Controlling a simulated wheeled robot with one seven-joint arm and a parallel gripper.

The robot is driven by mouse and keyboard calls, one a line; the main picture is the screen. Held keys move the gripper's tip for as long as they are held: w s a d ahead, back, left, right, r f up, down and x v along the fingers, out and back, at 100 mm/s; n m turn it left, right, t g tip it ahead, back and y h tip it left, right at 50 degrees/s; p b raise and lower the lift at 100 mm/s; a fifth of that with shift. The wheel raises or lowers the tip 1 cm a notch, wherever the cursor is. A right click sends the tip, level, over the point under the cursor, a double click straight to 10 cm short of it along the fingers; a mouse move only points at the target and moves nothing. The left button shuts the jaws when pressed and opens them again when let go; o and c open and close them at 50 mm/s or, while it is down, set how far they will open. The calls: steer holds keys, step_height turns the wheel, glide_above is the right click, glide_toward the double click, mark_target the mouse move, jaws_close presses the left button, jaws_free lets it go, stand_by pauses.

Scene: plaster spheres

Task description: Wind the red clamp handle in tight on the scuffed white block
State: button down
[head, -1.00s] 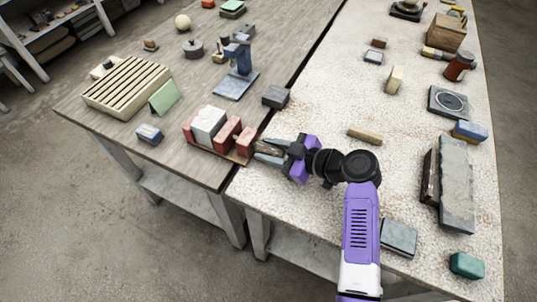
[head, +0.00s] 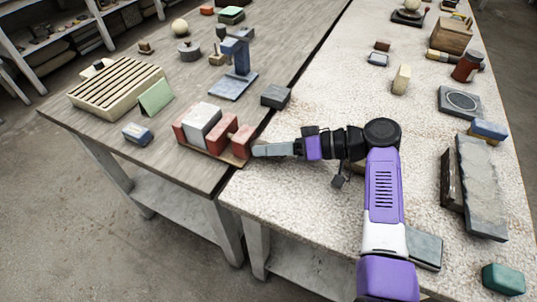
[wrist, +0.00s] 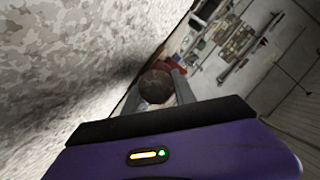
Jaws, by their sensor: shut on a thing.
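The red clamp (head: 221,139) lies on a thin board at the right edge of the wooden table. The scuffed white block (head: 204,119) sits between its red jaws. I cannot tell if the moving jaw touches it. My gripper (head: 257,150) reaches in from the right, at the clamp's right end, turned so its fingers show edge-on. In the wrist view, my gripper (wrist: 157,88) is shut on a round, dark reddish-brown knob, the clamp handle (wrist: 155,87). Red clamp parts show just beyond it. The handle is mostly hidden by the fingers in the head view.
A dark grey block (head: 276,96) stands behind my gripper, near the gap between the tables.

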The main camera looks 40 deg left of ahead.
steer(key=shift+f+m+g+b, duration=0.15)
steer(key=shift+m+g+b, duration=0.45)
steer(key=shift+m+b, duration=0.4)
steer(key=c, duration=1)
jaws_free()
step_height(320, 180, up, 20)
steer(key=shift+r+p, duration=0.1)
steer(key=shift+p, duration=0.6)
steer(key=shift+c, duration=0.5)
